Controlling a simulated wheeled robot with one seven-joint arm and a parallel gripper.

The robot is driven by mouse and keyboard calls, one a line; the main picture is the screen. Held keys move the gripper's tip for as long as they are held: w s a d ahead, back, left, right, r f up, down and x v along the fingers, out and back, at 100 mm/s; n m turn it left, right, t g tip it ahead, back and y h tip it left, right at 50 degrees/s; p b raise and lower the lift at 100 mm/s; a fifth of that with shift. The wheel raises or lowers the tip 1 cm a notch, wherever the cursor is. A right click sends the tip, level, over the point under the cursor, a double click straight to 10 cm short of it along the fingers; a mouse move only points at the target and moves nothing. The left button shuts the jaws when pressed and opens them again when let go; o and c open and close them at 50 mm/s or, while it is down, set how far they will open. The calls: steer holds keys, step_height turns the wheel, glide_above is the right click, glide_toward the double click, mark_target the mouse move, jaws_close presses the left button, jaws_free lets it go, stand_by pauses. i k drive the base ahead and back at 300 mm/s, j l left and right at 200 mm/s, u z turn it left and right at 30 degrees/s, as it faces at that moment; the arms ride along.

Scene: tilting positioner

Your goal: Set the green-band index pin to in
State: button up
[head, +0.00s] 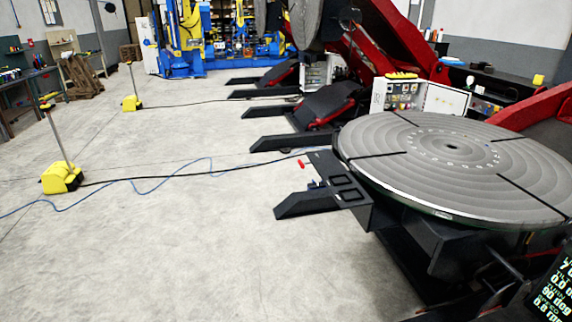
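The tilting positioner's round grey faceplate (450,185) lies about level at the right, with dark radial slots and a ring of holes. A dark bracket (340,180) sticks out at its left side. A small red-ended part (302,164) and a small blue part (313,185) show by that bracket. I cannot make out a green band on any pin, so the green-band index pin's position cannot be told. My gripper is not in view.
Black feet (305,204) jut left. A yellow foot pedal (62,178) with a pole stands left; cables (150,178) cross the floor. The front-left floor (170,260) is clear.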

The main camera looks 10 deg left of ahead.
mark_target(301, 163)
steer(key=i+j+u, duration=0.2)
steer(key=j, duration=0.35)
steer(key=i+j+u, duration=0.2)
steer(key=i+j, duration=0.15)
steer(key=j, duration=0.2)
steer(key=i+j+u, duration=0.2)
steer(key=i+j, duration=0.15)
steer(key=i+u, duration=0.2)
steer(key=i, duration=0.35)
steer(key=i+l+u, duration=0.2)
steer(key=i, duration=0.3)
steer(key=i+l+u, duration=0.2)
steer(key=i, duration=0.35)
steer(key=i+l+u, duration=0.2)
steer(key=i+l, duration=0.15)
steer(key=i, duration=0.15)
steer(key=i+l+u, duration=0.1)
steer(key=l, duration=0.25)
steer(key=i+l+u, duration=0.1)
steer(key=l, duration=0.3)
steer(key=i+l+u, duration=0.1)
steer(key=l, duration=0.25)
